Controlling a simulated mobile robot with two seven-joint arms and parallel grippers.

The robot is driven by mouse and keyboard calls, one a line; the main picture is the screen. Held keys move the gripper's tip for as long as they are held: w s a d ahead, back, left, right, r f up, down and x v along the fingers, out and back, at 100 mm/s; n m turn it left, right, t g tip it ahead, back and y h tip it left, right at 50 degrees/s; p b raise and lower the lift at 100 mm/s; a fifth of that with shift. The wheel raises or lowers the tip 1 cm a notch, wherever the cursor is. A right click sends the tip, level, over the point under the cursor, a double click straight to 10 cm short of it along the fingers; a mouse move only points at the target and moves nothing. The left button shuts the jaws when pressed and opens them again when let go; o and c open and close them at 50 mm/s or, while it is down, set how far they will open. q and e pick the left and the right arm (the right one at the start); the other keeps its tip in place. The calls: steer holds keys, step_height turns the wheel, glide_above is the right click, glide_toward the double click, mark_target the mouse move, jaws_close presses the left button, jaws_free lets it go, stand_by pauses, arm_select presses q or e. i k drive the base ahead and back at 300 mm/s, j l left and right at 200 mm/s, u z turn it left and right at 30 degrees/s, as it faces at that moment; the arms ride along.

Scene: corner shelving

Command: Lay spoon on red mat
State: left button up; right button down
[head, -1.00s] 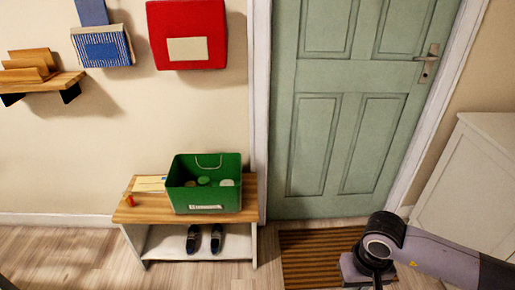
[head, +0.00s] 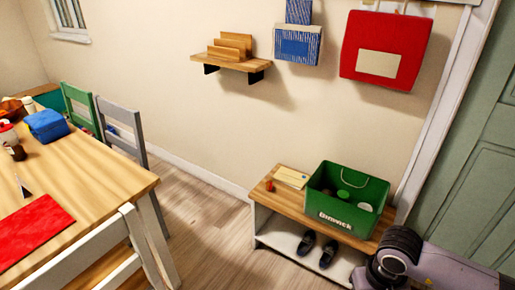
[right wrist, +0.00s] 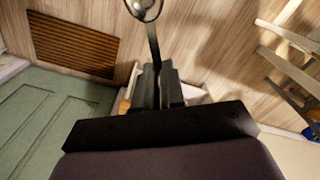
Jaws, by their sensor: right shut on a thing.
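The spoon (right wrist: 152,32) is metal, with a dark handle running down between the fingers in the right wrist view. My right gripper (right wrist: 157,80) is shut on its handle, with the bowl pointing away past the fingertips. In the head view only part of my right arm shows at the lower right; the fingers and spoon are out of sight there. The red mat (head: 30,230) lies flat on the wooden table (head: 95,185) at the left of the head view, far from my right arm. Its left part is cut off by the frame. My left gripper is not in view.
A grey chair (head: 100,250) stands at the table's near side, with green and grey chairs behind it. A blue box (head: 47,125) and other items sit at the table's far end. A bench (head: 285,200) holds a green bin (head: 345,200). Open floor lies between.

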mark_target(43, 216)
steer(key=u, duration=2.15)
